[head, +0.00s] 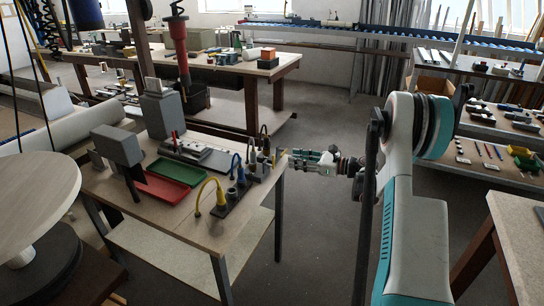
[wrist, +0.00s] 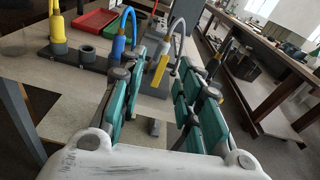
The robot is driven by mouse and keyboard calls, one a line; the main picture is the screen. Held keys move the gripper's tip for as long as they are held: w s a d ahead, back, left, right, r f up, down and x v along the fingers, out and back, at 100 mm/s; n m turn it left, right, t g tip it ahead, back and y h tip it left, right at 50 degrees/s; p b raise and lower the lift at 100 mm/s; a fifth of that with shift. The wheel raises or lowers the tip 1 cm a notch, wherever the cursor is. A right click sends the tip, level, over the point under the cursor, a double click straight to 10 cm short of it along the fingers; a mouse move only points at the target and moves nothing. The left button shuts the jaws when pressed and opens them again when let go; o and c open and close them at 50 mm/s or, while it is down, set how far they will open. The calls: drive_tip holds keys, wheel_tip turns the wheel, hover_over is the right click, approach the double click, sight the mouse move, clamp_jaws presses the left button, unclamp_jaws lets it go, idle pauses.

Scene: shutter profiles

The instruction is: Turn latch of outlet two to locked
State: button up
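A dark outlet strip (head: 236,197) lies along the right edge of the workbench. A yellow connector (head: 220,209) with a yellow cable stands at its near end. A blue connector (head: 240,178) stands farther along; it also shows in the wrist view (wrist: 120,46). A yellow piece (wrist: 160,70) below a grey cable shows between my fingertips in the wrist view; I cannot tell if they touch it. My gripper (head: 290,157) is at the bench's right edge, beside the far end of the strip. Its teal fingers are apart. No outlet numbers are legible, and the latch position is unclear.
Red (head: 161,189) and green (head: 184,171) trays lie on the bench left of the strip. A grey boxy device (head: 117,147) stands at the left. A grey round socket (wrist: 88,54) sits between the yellow and blue connectors. The floor right of the bench is clear.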

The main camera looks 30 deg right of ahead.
sight(274, 155)
drive_tip(key=shift+m+t, duration=0.6)
drive_tip(key=b+x, duration=0.1)
drive_tip(key=x, duration=0.2)
drive_tip(key=f+b+x, duration=0.1)
drive_tip(key=x, duration=0.3)
drive_tip(key=b+x, duration=0.2)
drive_tip(key=x, duration=0.1)
drive_tip(key=shift+w+d+f, duration=0.2)
drive_tip(key=shift+w+f, duration=0.15)
drive_tip(key=shift+w, duration=0.15)
clamp_jaws()
